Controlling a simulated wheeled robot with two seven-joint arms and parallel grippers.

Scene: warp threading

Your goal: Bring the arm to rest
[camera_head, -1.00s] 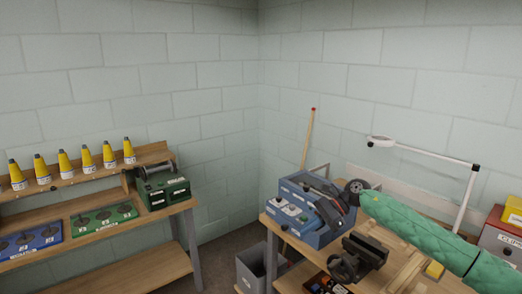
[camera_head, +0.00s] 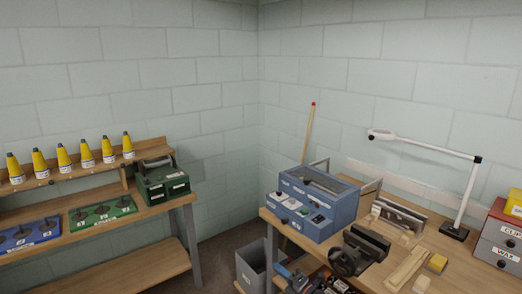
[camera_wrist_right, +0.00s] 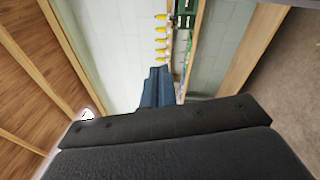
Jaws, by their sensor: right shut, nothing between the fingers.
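My right gripper (camera_head: 284,270) shows low in the head view, at the bottom edge in front of the right workbench. Its blue fingers are together and hold nothing. The rest of the right arm is out of the head view. In the right wrist view the blue fingers (camera_wrist_right: 157,86) extend past the dark gripper body, closed, with the cone rack beyond them. My left gripper is in neither view.
The right workbench (camera_head: 445,262) carries a blue machine (camera_head: 330,205), a dark vise (camera_head: 362,250), a lamp (camera_head: 425,144) and drawers (camera_head: 497,245). A grey bin (camera_head: 252,268) stands beside it. The left bench holds yellow cones (camera_head: 86,152) and a green box (camera_head: 163,183).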

